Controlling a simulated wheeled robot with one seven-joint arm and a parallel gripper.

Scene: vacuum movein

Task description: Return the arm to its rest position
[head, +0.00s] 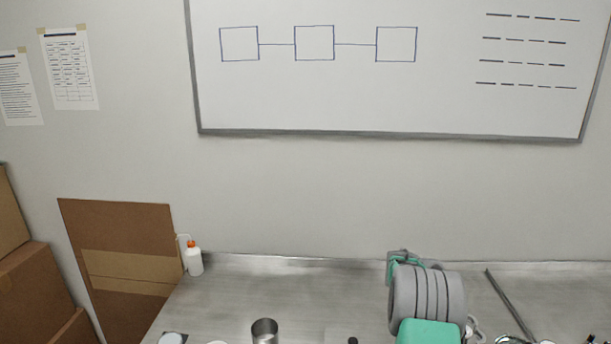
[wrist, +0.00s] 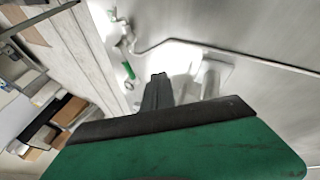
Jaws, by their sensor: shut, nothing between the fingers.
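My gripper (wrist: 158,78) shows in the wrist view beyond its green housing and black front edge. Its dark fingers are together with nothing between them. Past the fingertips lie a bright metal surface (wrist: 250,50) and some shiny fittings, and the fingers look apart from these. In the head view my grey and teal arm is folded at the lower right, above the metal bench (head: 300,285). The fingers cannot be made out in that view.
A white bottle with an orange cap (head: 194,262) stands at the bench's back left. A metal cup (head: 264,332) is at the front. A thin dark bar (head: 511,305) lies right of my arm. Cardboard boxes (head: 35,290) are at the far left. The bench's middle back is clear.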

